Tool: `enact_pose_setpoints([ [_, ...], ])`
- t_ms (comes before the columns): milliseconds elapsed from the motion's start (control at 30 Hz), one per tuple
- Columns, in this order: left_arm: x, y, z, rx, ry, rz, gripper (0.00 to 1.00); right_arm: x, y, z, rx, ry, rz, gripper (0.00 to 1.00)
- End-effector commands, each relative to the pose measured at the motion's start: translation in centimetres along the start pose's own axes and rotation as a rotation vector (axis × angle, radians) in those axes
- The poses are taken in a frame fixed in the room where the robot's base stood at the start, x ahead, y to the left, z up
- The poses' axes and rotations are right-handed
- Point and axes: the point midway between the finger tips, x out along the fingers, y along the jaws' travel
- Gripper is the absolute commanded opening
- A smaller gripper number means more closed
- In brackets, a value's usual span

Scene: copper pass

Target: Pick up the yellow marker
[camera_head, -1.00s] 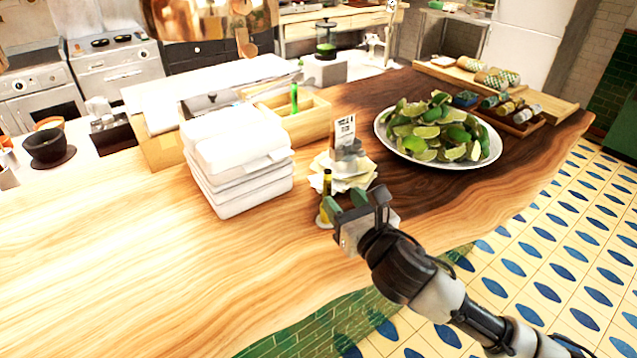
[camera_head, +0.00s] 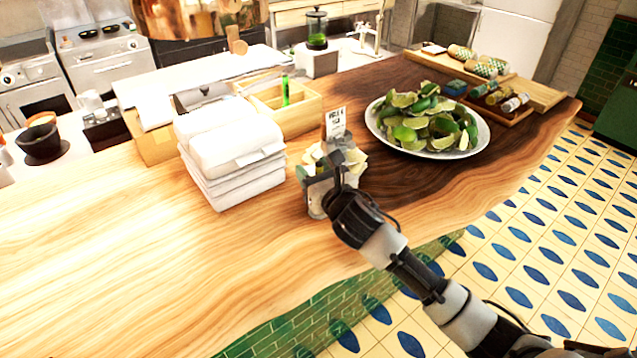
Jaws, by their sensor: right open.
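My right gripper (camera_head: 318,168) reaches in from the lower right over the wooden counter. It is open, with its fingers at the small stand of paper slips and a card. I cannot make out the yellow marker now; my gripper covers the spot where a slim yellow upright thing with a dark top showed earlier. I cannot tell whether the fingers are around it or touching it. The card (camera_head: 335,122) stands upright just behind the gripper. My left gripper is not in view.
A stack of white folded cloths or boxes (camera_head: 232,160) stands left of the gripper. A wooden box (camera_head: 300,119) with a green item is behind. A plate of lime pieces (camera_head: 383,139) is to the right. The counter's left front is clear.

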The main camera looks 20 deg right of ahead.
Motion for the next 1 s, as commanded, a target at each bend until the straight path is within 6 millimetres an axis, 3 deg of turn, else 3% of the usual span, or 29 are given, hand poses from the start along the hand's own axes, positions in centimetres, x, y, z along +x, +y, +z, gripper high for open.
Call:
enact_pose_setpoints([
  [100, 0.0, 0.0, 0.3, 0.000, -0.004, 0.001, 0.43, 0.0, 0.0, 0.0, 0.000, 0.000, 0.000, 0.48],
  [433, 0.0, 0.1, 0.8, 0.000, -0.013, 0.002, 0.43, -0.1, 0.0, 0.0, 0.000, 0.000, 0.000, 0.00],
  [800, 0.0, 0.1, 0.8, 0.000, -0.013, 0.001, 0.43, -0.1, 0.0, 0.1, 0.000, 0.000, 0.000, 0.00],
  [1000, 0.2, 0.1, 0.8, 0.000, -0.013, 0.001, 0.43, 0.0, -0.1, 1.6, -0.003, -0.004, 0.000, 0.00],
])
